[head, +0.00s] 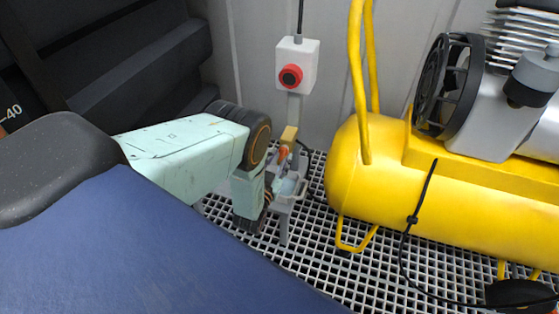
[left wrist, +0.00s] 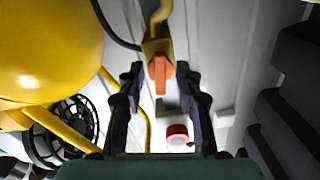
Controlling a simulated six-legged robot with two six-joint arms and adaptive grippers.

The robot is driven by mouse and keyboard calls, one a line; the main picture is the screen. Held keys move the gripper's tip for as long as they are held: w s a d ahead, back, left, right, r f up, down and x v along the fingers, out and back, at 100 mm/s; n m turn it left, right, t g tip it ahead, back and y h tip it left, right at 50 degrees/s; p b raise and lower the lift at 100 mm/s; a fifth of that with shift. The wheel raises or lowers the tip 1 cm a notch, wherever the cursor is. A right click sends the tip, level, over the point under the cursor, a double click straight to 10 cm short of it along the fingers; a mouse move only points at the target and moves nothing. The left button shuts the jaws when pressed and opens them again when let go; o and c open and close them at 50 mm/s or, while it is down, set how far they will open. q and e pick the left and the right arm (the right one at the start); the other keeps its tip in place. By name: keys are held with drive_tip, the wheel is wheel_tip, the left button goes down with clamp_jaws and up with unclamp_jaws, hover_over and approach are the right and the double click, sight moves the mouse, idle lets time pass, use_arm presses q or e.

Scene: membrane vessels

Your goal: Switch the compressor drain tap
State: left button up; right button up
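The drain tap shows in the head view as a small brass block (head: 289,135) with an orange handle (head: 283,153), left of the yellow compressor tank (head: 350,180). In the left wrist view, the brass tap body (left wrist: 157,47) is at top centre with its orange handle (left wrist: 160,74) pointing toward me. My left gripper (left wrist: 159,78) is open. Its two dark fingers stand on either side of the handle, with visible gaps, so neither seems to touch it. In the head view, my left gripper (head: 277,178) is partly hidden by its own wrist. My right gripper is not in view.
A grey stand with a shallow tray (head: 285,205) is beside my left gripper. A red button on a grey box (head: 297,65) is on the wall above. The floor is white grating (head: 370,275).

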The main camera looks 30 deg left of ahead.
use_arm(q)
clamp_jaws()
idle(0.3)
drive_tip(key=shift+m, duration=0.3)
drive_tip(key=m, duration=0.7)
drive_tip(key=shift+m, duration=0.3)
drive_tip(key=m, duration=0.4)
drive_tip(key=shift+a+r+p, duration=0.1)
drive_tip(key=shift+p, duration=0.2)
drive_tip(key=shift+m, duration=1.7)
drive_tip(key=shift+s, duration=0.1)
